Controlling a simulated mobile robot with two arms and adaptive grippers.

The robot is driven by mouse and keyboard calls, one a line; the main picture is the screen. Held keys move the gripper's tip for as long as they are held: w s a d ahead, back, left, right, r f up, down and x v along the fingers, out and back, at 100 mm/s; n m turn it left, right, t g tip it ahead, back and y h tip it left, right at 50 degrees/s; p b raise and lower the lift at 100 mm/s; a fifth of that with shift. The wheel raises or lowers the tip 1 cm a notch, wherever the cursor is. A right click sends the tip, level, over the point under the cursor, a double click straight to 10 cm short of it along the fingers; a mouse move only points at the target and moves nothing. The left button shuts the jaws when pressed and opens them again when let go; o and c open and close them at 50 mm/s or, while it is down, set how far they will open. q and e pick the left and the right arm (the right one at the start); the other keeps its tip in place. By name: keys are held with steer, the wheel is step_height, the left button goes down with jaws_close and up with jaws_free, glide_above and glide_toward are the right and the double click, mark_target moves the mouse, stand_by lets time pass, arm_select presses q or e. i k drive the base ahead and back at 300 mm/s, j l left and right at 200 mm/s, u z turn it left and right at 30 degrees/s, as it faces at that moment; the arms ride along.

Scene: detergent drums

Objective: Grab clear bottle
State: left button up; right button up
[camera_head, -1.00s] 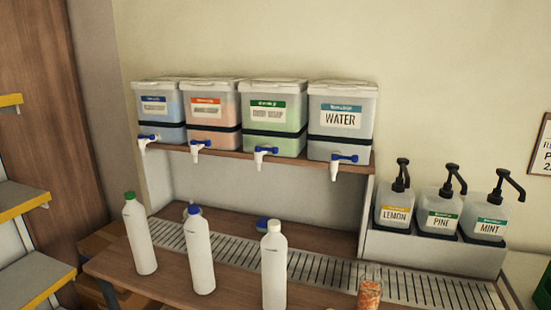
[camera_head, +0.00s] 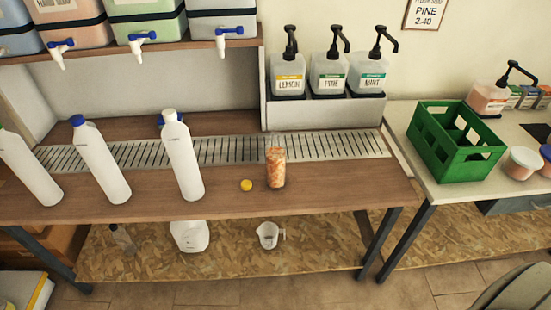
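Three white bottles stand on the wooden table: one at the left edge (camera_head: 28,172), one with a blue cap (camera_head: 103,165) and one with a white cap (camera_head: 183,160). A clear container (camera_head: 276,166) with orange-and-white contents stands to their right, with a loose yellow cap (camera_head: 246,185) beside it. A small, dark, see-through bottle-like shape (camera_head: 122,238) is on the lower shelf; I cannot make it out well. Neither of my grippers is in view.
Drum dispensers with taps (camera_head: 147,20) stand on the raised shelf. Pump bottles labelled lemon, pine and mint (camera_head: 330,73) stand behind the drain grate (camera_head: 340,144). A white jug (camera_head: 190,236) and measuring cup (camera_head: 268,235) are below. A green crate (camera_head: 455,142) is at right.

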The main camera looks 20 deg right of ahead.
mark_target(276, 148)
steer(key=z, duration=0.8)
